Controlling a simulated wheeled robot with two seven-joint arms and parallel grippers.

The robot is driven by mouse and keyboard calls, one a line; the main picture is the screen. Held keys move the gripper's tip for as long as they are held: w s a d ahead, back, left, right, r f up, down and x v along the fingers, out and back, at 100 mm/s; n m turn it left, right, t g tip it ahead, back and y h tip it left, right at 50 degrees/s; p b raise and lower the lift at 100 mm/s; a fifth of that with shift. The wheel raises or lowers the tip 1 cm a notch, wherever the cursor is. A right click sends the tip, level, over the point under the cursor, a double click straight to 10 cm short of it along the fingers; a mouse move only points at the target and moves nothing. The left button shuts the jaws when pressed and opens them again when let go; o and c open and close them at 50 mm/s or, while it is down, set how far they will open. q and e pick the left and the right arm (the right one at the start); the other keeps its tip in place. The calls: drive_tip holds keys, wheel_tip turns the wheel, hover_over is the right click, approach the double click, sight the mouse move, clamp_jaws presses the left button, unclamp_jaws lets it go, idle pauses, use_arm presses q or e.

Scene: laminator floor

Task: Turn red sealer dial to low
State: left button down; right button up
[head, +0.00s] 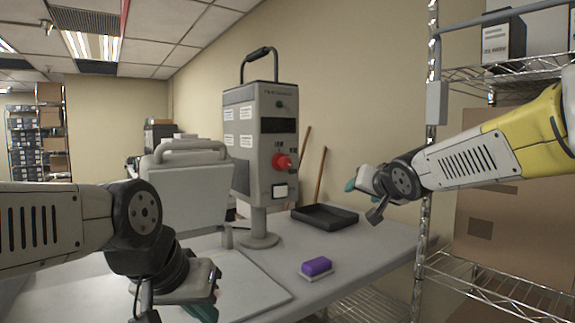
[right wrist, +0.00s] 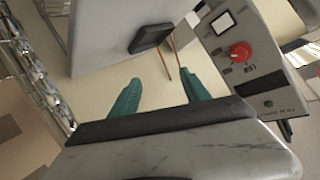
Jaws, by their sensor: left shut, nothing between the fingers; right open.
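The grey sealer (head: 262,140) stands on a post on the table, with a red dial (head: 283,162) on the lower part of its front panel. The dial also shows in the right wrist view (right wrist: 240,51), up and to the right of the fingertips. The setting its pointer is at is too small to read. My right gripper (head: 360,185) is open and empty, to the right of the sealer and apart from the dial; its teal fingers (right wrist: 160,92) are spread in the right wrist view. My left gripper (head: 207,309) is low at the front left, shut and empty.
A black tray (head: 325,217) and a purple block (head: 317,266) on a pale base lie on the table (head: 375,250). A grey hinged press (head: 187,190) stands left of the sealer. A wire rack (head: 425,215) with boxes is at the right.

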drive_tip(key=w+a+r+n+t+y, duration=0.1)
drive_tip(key=w+a+r+y, duration=0.1)
drive_tip(key=w+a, duration=0.15)
drive_tip(key=w+a+r+t+y, duration=0.1)
drive_tip(key=w+a+r+y, duration=0.15)
drive_tip(key=w, duration=0.25)
drive_tip(key=n+g+y, duration=0.2)
drive_tip(key=y, duration=0.4)
approach(287, 163)
drive_tip(key=x, duration=0.3)
drive_tip(key=shift+h, duration=0.25)
drive_tip(key=x, duration=0.7)
drive_tip(key=shift+w+a, duration=0.15)
clamp_jaws()
